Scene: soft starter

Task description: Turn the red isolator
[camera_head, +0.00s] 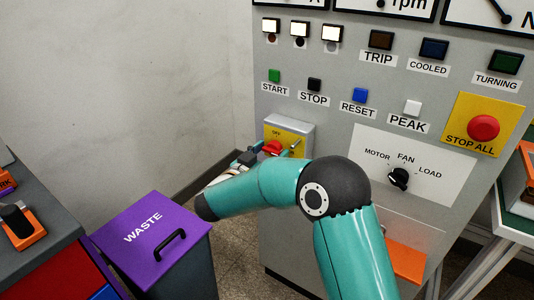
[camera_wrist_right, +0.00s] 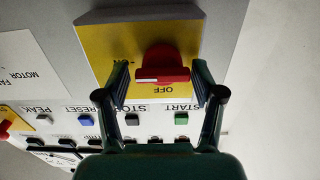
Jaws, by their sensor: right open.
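The red isolator (camera_head: 272,147) is a red knob on a yellow plate on a small grey box at the left of the control panel. In the right wrist view the isolator (camera_wrist_right: 163,68) shows upside down, with the word OFF beside its white-marked bar. My right gripper (camera_wrist_right: 161,78) is open, with one finger on each side of the knob. I cannot tell whether the fingers touch it. In the head view my right gripper (camera_head: 255,155) is small and partly hidden by my teal arm. My left gripper is not in view.
The grey panel (camera_head: 350,90) carries several buttons, a black selector (camera_head: 398,179) and a red STOP ALL button (camera_head: 483,128). A purple-lidded waste bin (camera_head: 130,222) stands below left.

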